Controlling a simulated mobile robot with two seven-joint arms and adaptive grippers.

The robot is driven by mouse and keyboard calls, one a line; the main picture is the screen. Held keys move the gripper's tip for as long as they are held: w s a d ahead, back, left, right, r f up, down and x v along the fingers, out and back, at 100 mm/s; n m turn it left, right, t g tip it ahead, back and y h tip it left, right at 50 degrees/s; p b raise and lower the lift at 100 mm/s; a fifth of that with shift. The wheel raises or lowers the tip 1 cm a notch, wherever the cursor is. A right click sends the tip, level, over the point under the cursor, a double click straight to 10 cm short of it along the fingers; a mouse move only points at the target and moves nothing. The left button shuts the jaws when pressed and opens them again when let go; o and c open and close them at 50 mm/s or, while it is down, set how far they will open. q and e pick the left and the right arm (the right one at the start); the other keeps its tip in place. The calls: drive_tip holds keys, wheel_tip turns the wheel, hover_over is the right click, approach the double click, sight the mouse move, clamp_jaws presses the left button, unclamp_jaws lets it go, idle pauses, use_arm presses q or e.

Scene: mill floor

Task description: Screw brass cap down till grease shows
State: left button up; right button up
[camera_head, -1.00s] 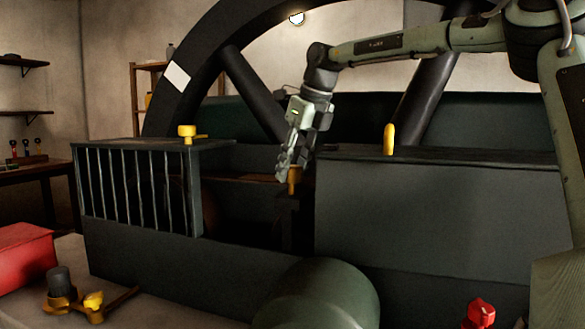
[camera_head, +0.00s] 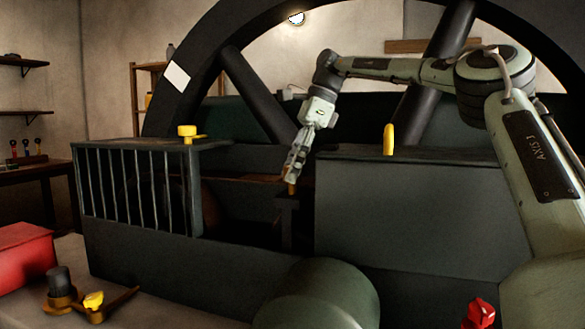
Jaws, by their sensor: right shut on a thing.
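The brass cap (camera_head: 292,188) sits on top of a dark post (camera_head: 287,220) in the gap between the barred guard and the large dark housing. Only its lower part shows below the fingers. My right gripper (camera_head: 292,177) reaches down from above, tilted, and is shut on the cap. The fingers hide the cap's upper part. I cannot make out any grease at this size. My left gripper is not in view.
The barred guard (camera_head: 130,190) stands left of the post, with a yellow knob (camera_head: 187,132) on top. The dark housing (camera_head: 420,210) stands right, with a yellow handle (camera_head: 389,139). A large wheel (camera_head: 173,105) rises behind. A red box (camera_head: 24,258) lies at lower left.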

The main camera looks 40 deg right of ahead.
drive_tip(key=n+g, duration=0.1)
drive_tip(key=n, duration=0.2)
drive_tip(key=n+g, duration=0.1)
drive_tip(key=n, duration=0.3)
drive_tip(key=shift+g+y, duration=0.3)
idle(0.4)
drive_tip(key=o, duration=1.1)
drive_tip(key=shift+r, duration=0.1)
